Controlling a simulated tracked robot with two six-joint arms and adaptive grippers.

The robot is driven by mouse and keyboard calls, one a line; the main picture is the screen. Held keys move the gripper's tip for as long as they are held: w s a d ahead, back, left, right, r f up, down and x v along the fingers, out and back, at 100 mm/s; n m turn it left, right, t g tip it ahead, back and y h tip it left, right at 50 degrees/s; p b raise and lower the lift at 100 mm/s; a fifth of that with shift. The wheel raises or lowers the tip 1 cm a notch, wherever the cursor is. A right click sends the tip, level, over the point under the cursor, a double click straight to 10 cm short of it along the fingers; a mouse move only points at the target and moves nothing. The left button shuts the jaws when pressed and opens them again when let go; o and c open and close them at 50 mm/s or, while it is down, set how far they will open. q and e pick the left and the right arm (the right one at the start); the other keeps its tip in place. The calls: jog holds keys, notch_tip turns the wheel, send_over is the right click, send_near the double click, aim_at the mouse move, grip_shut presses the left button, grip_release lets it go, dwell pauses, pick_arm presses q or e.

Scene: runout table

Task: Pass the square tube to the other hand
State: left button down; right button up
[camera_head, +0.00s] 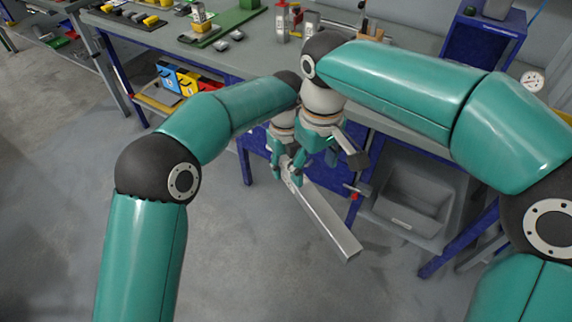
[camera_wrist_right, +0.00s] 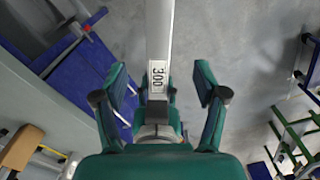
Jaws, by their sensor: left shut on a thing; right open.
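The square tube (camera_head: 325,222) is a long pale grey bar, slanting down to the right in the head view, off the table's front edge. My left gripper (camera_head: 281,168) is shut on its upper end. My right gripper (camera_head: 313,164) is close beside the left one, open, near that end. In the right wrist view the tube (camera_wrist_right: 160,30) runs down from the top edge, with a "300" label. The open right fingers (camera_wrist_right: 160,88) stand on either side of it, with gaps. The left gripper's teal fingers show behind the tube there.
The grey-topped workbench (camera_head: 400,118) with blue legs runs behind the arms. A grey bin (camera_head: 412,192) stands under it, right of the tube. A red-tipped handle (camera_head: 354,192) is near the tube. The floor (camera_head: 240,255) in front is clear.

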jog(key=w+d+f+m+t+y, duration=0.35)
jog(key=d+f+m, duration=0.35)
jog(key=d+f, duration=0.5)
jog(key=s+a+f+m+g, duration=0.1)
jog(key=s+a+f, duration=0.1)
jog(key=s+f, duration=0.7)
jog(key=s+a+f+m+g, duration=0.1)
jog(key=s+a+f+g, duration=0.1)
jog(key=s+f, duration=0.8)
jog(key=d+x, duration=0.1)
jog(key=x, duration=0.5)
jog(key=shift+s+f, duration=0.25)
jog(key=shift+s, duration=0.15)
